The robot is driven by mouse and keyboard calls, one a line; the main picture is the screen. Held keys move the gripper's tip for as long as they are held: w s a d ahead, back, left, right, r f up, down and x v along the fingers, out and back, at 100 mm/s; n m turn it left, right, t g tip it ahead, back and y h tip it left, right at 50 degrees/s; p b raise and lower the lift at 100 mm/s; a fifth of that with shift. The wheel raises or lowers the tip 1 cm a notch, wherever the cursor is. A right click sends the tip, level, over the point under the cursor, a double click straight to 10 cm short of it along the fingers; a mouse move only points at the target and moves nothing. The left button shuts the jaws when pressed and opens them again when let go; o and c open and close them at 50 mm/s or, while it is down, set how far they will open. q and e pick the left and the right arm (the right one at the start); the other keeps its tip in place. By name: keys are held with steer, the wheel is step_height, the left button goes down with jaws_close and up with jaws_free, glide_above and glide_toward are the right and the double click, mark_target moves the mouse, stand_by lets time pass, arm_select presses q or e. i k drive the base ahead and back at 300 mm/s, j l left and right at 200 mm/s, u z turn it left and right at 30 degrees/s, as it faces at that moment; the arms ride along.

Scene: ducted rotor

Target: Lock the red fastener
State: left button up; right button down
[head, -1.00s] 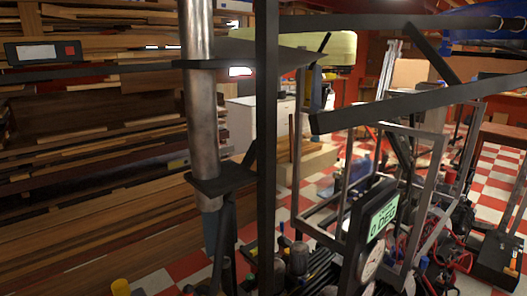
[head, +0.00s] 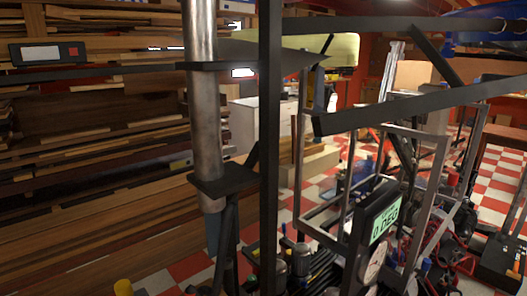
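I cannot make out a red fastener for certain. A small red square (head: 73,51) shows on a dark panel with a pale screen (head: 40,53) at the upper left. A dark instrument with a green display (head: 384,219) reading "0 DEG" stands at lower right of centre, with a round dial (head: 375,262) below it. A worn metal tube (head: 204,120) stands upright left of centre, held by dark brackets on a black post (head: 269,150). Neither of my grippers shows in the head view.
Black bars (head: 420,105) cross the upper right. A grey metal frame (head: 436,195) stands behind the instrument, amid clutter and red cables. Stacked timber (head: 90,220) fills the left. Red and white checkered floor (head: 195,268) shows between.

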mark_target(453, 177)
steer(key=k+l+z, duration=0.1)
steer(key=z, duration=1)
steer(key=i+l+u, duration=0.1)
steer(key=i+l, duration=0.15)
steer(key=i+l+u, duration=0.1)
steer(key=l, duration=0.3)
steer(key=i+l+u, duration=0.15)
steer(key=i+l, duration=0.2)
steer(key=i+l+u, duration=0.1)
steer(key=l, duration=0.3)
steer(key=i+l+u, duration=0.1)
steer(key=i+l, duration=0.15)
steer(key=l, duration=0.2)
